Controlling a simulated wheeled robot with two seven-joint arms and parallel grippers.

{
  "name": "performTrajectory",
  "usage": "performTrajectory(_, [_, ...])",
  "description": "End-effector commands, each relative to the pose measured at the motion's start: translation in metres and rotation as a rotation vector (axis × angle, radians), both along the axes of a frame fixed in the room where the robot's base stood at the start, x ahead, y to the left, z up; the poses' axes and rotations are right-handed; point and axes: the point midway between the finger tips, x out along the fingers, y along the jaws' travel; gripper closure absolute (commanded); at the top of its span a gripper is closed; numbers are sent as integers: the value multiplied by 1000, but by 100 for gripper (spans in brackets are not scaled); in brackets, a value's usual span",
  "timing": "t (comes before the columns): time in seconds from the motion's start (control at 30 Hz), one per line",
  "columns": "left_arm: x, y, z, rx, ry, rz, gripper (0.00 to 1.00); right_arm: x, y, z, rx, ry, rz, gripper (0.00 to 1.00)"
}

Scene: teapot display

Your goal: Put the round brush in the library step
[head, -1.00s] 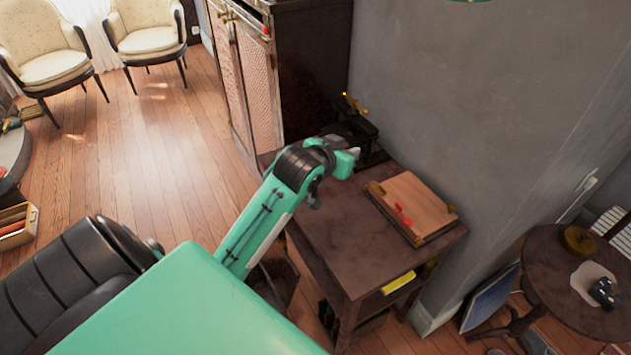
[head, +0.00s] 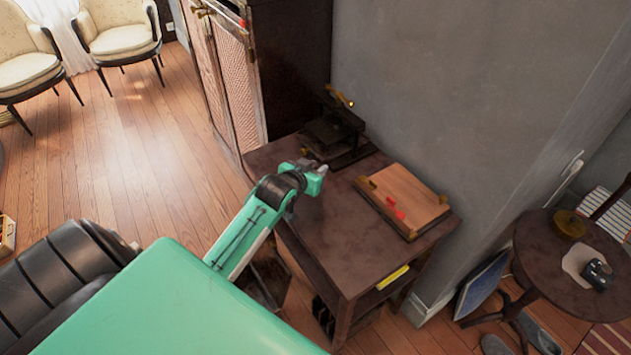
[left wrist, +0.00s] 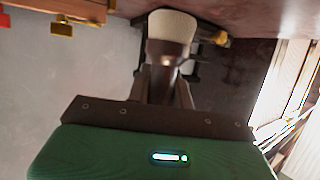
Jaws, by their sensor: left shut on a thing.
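The round brush shows in the left wrist view (left wrist: 172,28) with a pale, rounded bristle head and a dark brown body. My left gripper (left wrist: 166,88) is shut on its body, and the bristle head points away from the gripper. My right gripper is not in view.
The dark table (head: 335,235) carries a small press (head: 335,130) at the back and a wooden board (head: 405,198) with brass and red parts. A cabinet (head: 230,75) stands behind. A round table (head: 570,255) is at the right. The floor at left is open.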

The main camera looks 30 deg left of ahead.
Motion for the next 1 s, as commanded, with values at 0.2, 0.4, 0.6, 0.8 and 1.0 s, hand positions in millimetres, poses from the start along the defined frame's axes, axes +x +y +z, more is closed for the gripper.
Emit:
performTrajectory(0.2, [0, 0, -21, 0, 2, 0, 100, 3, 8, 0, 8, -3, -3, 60])
performTrajectory(0.4, [0, 0, -48, 0, 1, 0, 100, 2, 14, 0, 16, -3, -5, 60])
performTrajectory(0.6, [0, 0, -51, 1, -1, 0, 100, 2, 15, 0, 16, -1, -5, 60])
performTrajectory(0.8, [0, 0, -53, 0, 0, 0, 100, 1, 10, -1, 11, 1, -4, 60])
performTrajectory(1.0, [0, 0, -53, 1, -1, 0, 56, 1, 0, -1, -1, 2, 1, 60])
